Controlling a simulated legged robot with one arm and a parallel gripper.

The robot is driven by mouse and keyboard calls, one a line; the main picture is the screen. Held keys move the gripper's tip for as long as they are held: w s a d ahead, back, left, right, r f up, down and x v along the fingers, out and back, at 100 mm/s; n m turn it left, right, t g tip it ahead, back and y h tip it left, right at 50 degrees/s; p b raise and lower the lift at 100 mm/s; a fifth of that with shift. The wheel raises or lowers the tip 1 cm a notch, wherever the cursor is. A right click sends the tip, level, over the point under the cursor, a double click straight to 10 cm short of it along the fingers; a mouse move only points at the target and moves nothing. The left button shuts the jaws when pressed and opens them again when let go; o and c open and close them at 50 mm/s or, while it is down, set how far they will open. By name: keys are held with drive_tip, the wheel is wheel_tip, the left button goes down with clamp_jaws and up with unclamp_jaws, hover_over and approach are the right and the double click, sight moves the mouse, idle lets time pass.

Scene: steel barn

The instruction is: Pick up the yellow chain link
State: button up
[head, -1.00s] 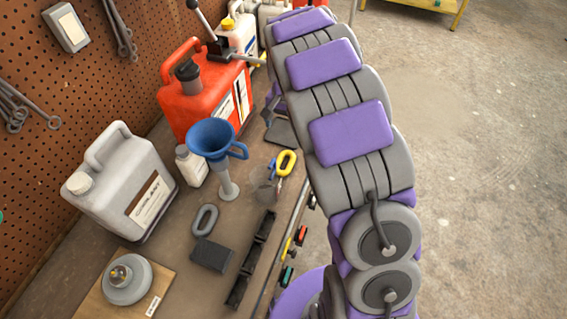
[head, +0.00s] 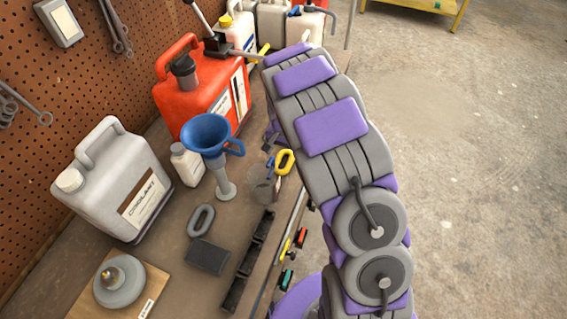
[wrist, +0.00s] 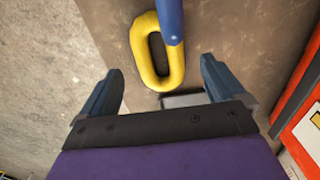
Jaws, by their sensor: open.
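The yellow chain link (head: 288,162) lies on the workbench near its right edge in the head view, beside a clear cup. In the wrist view the yellow link (wrist: 139,48) is ahead of my gripper (wrist: 160,72), roughly midway between the two dark blue fingers. The fingers are spread wide with nothing between them, and the link's near end is close to the fingertip line. A blue rod (wrist: 171,22), possibly a tool handle, overlaps the link's upper right side. In the head view my arm hides most of the gripper.
A blue funnel (head: 207,133), a clear cup (head: 261,188), a grey chain link (head: 201,220) and a dark block (head: 207,256) stand or lie nearby. A red can (head: 195,97) and grey coolant jug (head: 125,180) stand along the pegboard. Open floor lies right of the bench.

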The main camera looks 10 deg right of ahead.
sight(283, 164)
wheel_tip(283, 164, down, 3)
drive_tip(key=shift+s+a+f+b, duration=0.1)
drive_tip(key=shift+f+b, duration=0.1)
drive_tip(key=shift+b, duration=0.15)
drive_tip(key=shift+r, duration=0.1)
drive_tip(key=c, duration=1.2)
drive_tip(key=shift+c, duration=0.2)
